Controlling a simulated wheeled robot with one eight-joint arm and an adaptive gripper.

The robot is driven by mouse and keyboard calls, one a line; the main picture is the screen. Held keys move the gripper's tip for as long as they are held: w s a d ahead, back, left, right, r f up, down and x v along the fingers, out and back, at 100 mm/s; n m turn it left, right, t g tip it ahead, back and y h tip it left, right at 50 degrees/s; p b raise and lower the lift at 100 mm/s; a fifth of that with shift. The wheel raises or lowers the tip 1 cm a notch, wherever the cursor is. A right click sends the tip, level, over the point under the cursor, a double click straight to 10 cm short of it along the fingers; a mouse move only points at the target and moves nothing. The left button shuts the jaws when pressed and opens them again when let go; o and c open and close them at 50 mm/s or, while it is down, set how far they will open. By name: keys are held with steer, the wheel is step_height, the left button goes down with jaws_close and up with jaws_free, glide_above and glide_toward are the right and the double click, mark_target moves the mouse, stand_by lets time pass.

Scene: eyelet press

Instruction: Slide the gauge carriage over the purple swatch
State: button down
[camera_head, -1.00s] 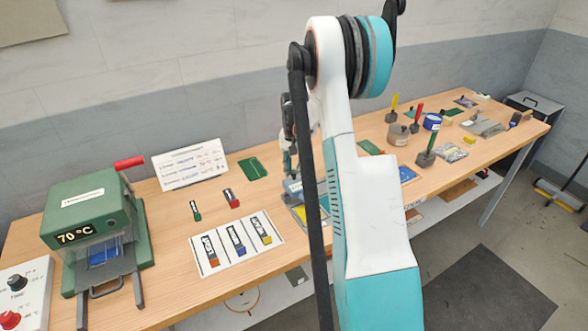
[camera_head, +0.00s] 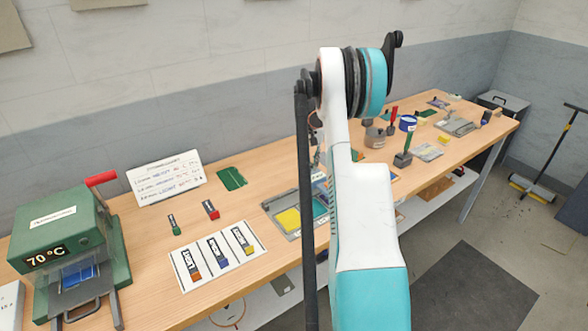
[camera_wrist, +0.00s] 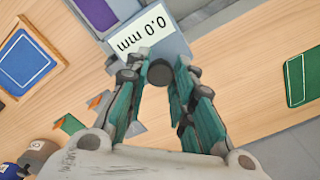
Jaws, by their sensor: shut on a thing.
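In the wrist view my gripper (camera_wrist: 160,75) is shut on the dark round knob of the gauge carriage (camera_wrist: 170,38), a blue-grey block whose white display reads 0.0 mm. The purple swatch (camera_wrist: 97,13) lies just left of the carriage at the top edge, partly cut off by the frame. In the head view a grey tray (camera_head: 272,207) shows a yellow swatch (camera_head: 289,219) and a teal one (camera_head: 319,208). My arm hides the tray's right part and most of the gripper there.
A blue pad (camera_wrist: 25,62) lies left in the wrist view, and a green card (camera_wrist: 302,75) lies right. Several tools stand to the right.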

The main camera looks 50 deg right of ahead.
steer(key=shift+s+d, duration=0.2)
steer(key=shift+d, duration=0.7)
steer(key=shift+s+d, duration=0.2)
steer(key=shift+d, duration=0.65)
steer(key=shift+r, duration=0.1)
steer(key=c, duration=1.5)
jaws_free()
steer(key=shift+d, duration=0.1)
steer(key=shift+o, duration=0.8)
steer(key=shift+d, duration=0.1)
step_height(320, 180, up, 12)
